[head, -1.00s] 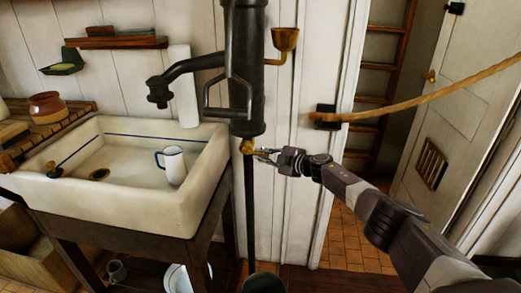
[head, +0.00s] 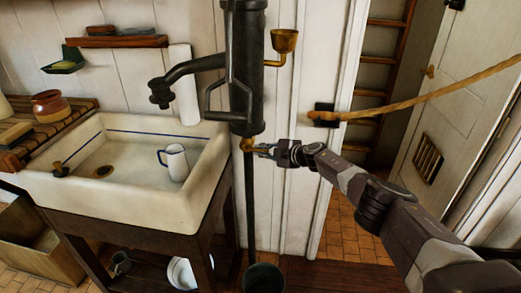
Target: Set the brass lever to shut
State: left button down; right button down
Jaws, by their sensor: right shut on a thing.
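The brass lever (head: 249,145) is a small piece at the foot of the black hand pump (head: 246,108), just above the thin down-pipe. My right gripper (head: 262,150) reaches in from the right and is shut on the brass lever. Its fingers hide part of the lever, so its exact angle is hard to tell. My left gripper is not in view.
A white sink (head: 125,195) with an enamel mug (head: 174,161) stands left of the pump. A brass cup (head: 284,40) sticks out above my gripper. A rope (head: 430,97) crosses the doorway at right. A dark bucket (head: 264,278) stands below.

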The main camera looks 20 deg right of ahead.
jog(key=shift+d, duration=0.15)
jog(key=c, duration=2)
grip_release()
jog(key=v, duration=1.2)
